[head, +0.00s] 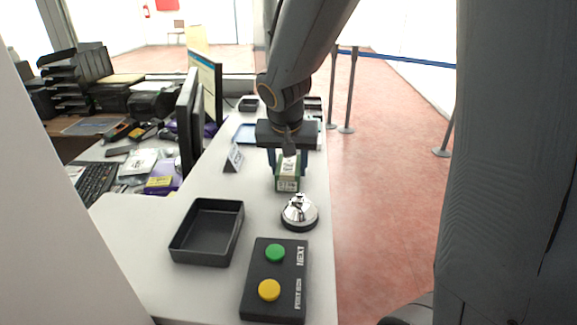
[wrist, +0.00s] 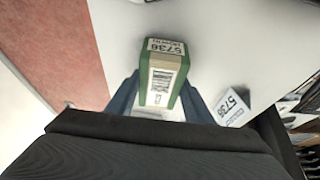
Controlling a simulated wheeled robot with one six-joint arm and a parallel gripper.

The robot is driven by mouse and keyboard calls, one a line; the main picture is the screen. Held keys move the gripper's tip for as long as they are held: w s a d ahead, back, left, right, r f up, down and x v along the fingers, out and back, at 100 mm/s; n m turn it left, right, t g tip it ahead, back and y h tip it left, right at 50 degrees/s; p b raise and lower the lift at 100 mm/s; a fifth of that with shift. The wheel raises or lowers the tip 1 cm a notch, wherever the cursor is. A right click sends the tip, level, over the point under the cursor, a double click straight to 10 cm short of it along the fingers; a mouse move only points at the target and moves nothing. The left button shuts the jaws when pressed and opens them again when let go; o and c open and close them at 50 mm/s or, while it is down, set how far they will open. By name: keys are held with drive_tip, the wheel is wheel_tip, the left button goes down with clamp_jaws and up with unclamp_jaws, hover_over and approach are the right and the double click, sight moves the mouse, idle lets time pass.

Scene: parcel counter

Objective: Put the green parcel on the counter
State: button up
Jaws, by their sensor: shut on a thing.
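The green parcel (head: 288,172) is a small green box with a pale label, over the white counter (head: 215,180). My gripper (head: 287,160) points down and is shut on it, one finger on each side. In the wrist view the green parcel (wrist: 163,72) sits between the two blue-grey fingers, its label reading 5736 above a barcode. Whether its underside touches the counter I cannot tell.
A silver bell (head: 299,211) stands just in front of the parcel. A black tray (head: 207,230) and a button box (head: 274,280) lie nearer. A small number sign (head: 233,158) stands to the left, also in the wrist view (wrist: 232,107). Monitors (head: 190,115) line the left edge.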

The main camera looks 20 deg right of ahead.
drive_tip(key=shift+f, duration=0.2)
drive_tip(key=o, duration=1.2)
drive_tip(key=shift+r, duration=0.5)
drive_tip(key=b+v, duration=0.1)
drive_tip(key=v, duration=0.9)
drive_tip(key=shift+s+r, duration=0.2)
drive_tip(key=shift+s, duration=0.05)
drive_tip(key=shift+s+a+r, duration=0.1)
drive_tip(key=shift+s+r, duration=0.05)
drive_tip(key=shift+r, duration=0.2)
drive_tip(key=shift+s, duration=0.1)
